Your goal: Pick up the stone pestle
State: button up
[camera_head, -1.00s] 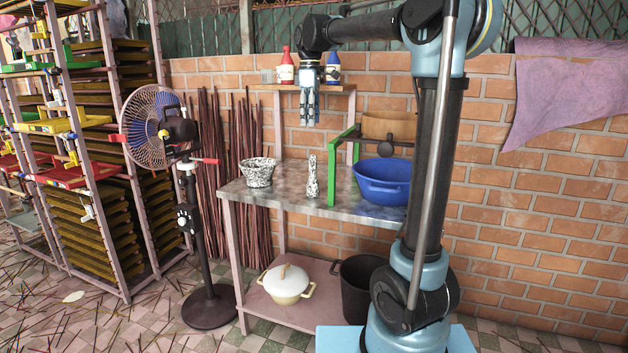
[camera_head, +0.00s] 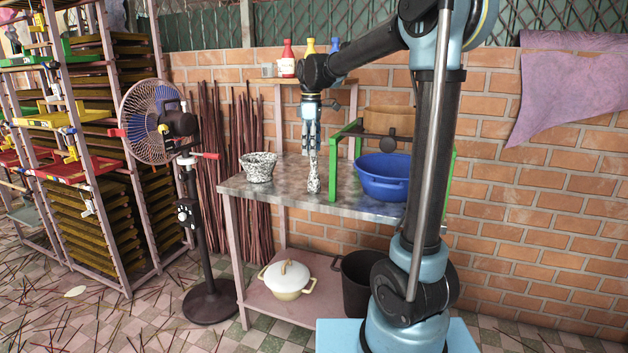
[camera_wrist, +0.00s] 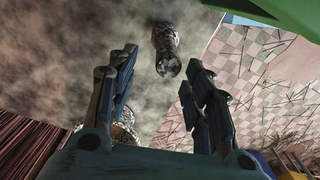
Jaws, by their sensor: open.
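The speckled black-and-white stone pestle (camera_head: 314,181) stands upright on the metal table (camera_head: 270,192). It also shows in the wrist view (camera_wrist: 166,52), near the top middle, ahead of the fingertips. My gripper (camera_head: 311,140) points down over the pestle's top end in the head view. In the wrist view my gripper (camera_wrist: 157,80) is open, its two fingers apart with nothing between them. The pestle's top lies close to the fingertips; I cannot tell whether they touch. A speckled mortar (camera_head: 259,167) stands to the left on the table.
A blue basin (camera_head: 383,178) and a green frame (camera_head: 333,172) stand close to the pestle's right. Bottles (camera_head: 287,61) sit on the wall shelf behind. A fan (camera_head: 150,122) stands left of the table. The tabletop between mortar and pestle is clear.

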aim_at(314, 161)
jog(key=shift+s+d+f, duration=0.15)
jog(key=shift+f, duration=0.75)
jog(key=shift+s+d+f, duration=0.1)
jog(key=shift+d+f, duration=0.1)
jog(key=shift+f, duration=0.65)
jog(key=shift+s+d+f, duration=0.15)
jog(key=shift+f, duration=0.75)
grip_shut()
